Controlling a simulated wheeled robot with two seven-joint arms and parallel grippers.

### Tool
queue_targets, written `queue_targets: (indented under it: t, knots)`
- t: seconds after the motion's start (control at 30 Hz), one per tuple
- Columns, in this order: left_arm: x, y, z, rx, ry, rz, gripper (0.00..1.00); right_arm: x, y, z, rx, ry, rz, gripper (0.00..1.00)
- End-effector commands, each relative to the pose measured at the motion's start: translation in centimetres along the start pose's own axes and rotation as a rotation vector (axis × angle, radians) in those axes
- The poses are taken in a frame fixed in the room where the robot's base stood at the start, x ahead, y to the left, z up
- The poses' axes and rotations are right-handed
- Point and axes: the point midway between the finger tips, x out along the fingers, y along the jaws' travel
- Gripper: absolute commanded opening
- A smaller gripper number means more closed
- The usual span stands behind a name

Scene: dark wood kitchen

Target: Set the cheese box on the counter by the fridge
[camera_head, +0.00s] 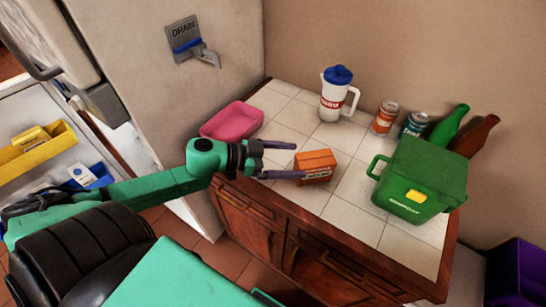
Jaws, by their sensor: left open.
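The cheese box, a small orange box with a dark label (316,165), stands on the white tiled counter (328,138) near its front edge. My left gripper (297,160) reaches in from the left over the counter. Its two dark fingers are spread apart, with nothing held between them. The fingertips are just left of the orange box; I cannot tell whether the lower finger touches it. The fridge (110,50) stands to the left of the counter, its door open. My right gripper is not in view.
A pink container (232,121) sits by the fridge side. A white jug with blue lid (334,95), two cans (385,118), green and brown bottles and a green cooler (424,180) stand on the counter. The fridge holds a yellow bin (38,150).

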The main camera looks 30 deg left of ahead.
Motion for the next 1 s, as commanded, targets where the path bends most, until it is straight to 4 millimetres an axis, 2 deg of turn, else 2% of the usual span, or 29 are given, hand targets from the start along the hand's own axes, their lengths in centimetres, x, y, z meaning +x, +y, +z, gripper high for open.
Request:
queue_targets:
  t: [0.2, 0.33, 1.0]
  knots:
    - [-3.3, 0.0, -0.2, -0.004, -0.001, -0.001, 0.98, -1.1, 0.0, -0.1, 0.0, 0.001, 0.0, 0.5]
    - [-4.6, 0.0, -0.1, 0.0, -0.001, -0.002, 0.98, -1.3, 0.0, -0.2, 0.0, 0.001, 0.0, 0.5]
    - [-4.9, 0.0, -0.1, 0.001, -0.001, -0.001, 0.98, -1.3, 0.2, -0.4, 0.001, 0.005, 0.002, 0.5]
